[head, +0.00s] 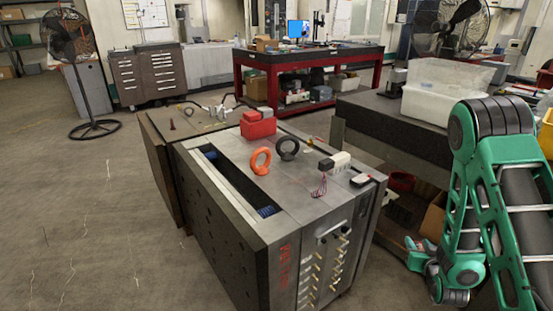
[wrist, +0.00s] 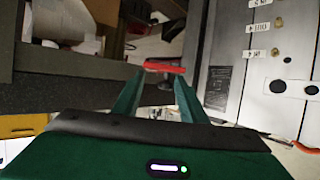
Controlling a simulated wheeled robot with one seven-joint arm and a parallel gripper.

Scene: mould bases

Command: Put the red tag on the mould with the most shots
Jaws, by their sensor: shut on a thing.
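My gripper (wrist: 157,88) is shut on the red tag (wrist: 165,66), a flat red piece across the fingertips in the wrist view. In the head view my gripper (head: 418,256) is low at the right, beside the near mould and apart from it. The near mould (head: 225,215) is a large steel block with red lettering and brass fittings on its front face. That face (wrist: 245,75) shows at the right of the wrist view, with a dark plate (wrist: 218,87) too small to read. A second mould (head: 158,165) stands behind. No shot count is legible.
An orange eyebolt (head: 260,160), a dark eyebolt (head: 288,148) and a red box (head: 258,124) are on the near mould's top. A dark bench (head: 385,125) with a translucent bin (head: 432,105) stands to the right. Open floor (head: 75,235) lies at the left.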

